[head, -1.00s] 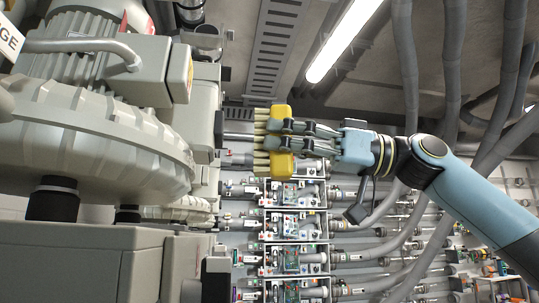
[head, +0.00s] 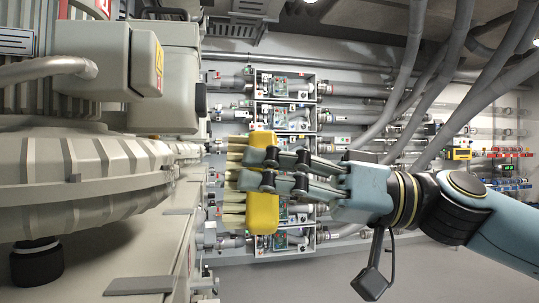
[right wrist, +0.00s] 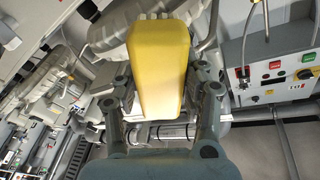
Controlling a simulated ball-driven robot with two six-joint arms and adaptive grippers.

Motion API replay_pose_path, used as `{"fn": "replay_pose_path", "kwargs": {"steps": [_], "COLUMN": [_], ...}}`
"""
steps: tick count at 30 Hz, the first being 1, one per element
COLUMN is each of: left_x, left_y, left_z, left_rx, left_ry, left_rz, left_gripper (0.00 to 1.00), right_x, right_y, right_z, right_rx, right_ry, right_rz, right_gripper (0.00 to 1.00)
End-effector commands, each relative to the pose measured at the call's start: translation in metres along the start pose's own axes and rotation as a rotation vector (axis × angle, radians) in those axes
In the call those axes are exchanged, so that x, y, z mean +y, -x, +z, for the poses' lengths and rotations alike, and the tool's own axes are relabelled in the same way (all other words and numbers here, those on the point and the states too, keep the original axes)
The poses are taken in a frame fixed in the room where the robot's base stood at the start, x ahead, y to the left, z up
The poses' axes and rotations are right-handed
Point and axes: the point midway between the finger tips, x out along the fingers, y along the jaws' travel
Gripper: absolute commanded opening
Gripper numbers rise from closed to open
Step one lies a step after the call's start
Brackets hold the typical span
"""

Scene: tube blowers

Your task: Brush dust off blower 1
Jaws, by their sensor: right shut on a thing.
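A large grey blower (head: 80,180) fills the left of the head view, with a ribbed round housing and a finned motor above it. Whether it is blower 1 I cannot tell, and no dust is clear to see. My right gripper (head: 262,170) is shut on a yellow brush (head: 262,215). The brush's pale bristles (head: 234,200) point left toward the blower, with a gap between them. In the right wrist view the brush (right wrist: 158,65) stands between the fingers, bristles at the far end. My left gripper is not in view.
A grey ledge (head: 145,285) runs below the blower. Behind the brush is a wall rack of boxes (head: 285,88) with circuit boards and pipes. Thick grey hoses (head: 400,85) hang at the right. A control panel with buttons (right wrist: 275,70) shows in the wrist view. Floor is clear at lower right.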

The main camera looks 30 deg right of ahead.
Motion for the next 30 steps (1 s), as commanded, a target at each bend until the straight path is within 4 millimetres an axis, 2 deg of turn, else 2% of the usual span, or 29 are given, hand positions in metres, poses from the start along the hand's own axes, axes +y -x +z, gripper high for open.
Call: {"fn": "replay_pose_path", "kwargs": {"steps": [1,6,12,19,30], "left_x": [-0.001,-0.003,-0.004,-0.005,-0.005], "left_y": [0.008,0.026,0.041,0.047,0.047], "left_z": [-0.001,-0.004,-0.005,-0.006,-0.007], "left_rx": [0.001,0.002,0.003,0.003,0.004], "left_ry": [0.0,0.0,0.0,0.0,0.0], "left_rz": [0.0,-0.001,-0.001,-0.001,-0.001], "left_gripper": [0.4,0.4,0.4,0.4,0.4], "right_x": [-0.003,-0.002,0.0,0.001,0.002], "right_y": [-0.004,-0.021,-0.04,-0.053,-0.054], "right_z": [-0.005,-0.003,0.002,0.007,0.008], "right_rx": [0.01,0.008,0.004,-0.003,-0.005], "right_ry": [0.0,-0.004,-0.006,-0.005,-0.004], "right_rz": [-0.004,0.001,0.008,0.009,0.009], "right_gripper": [0.16,0.16,0.16,0.16,0.16]}}
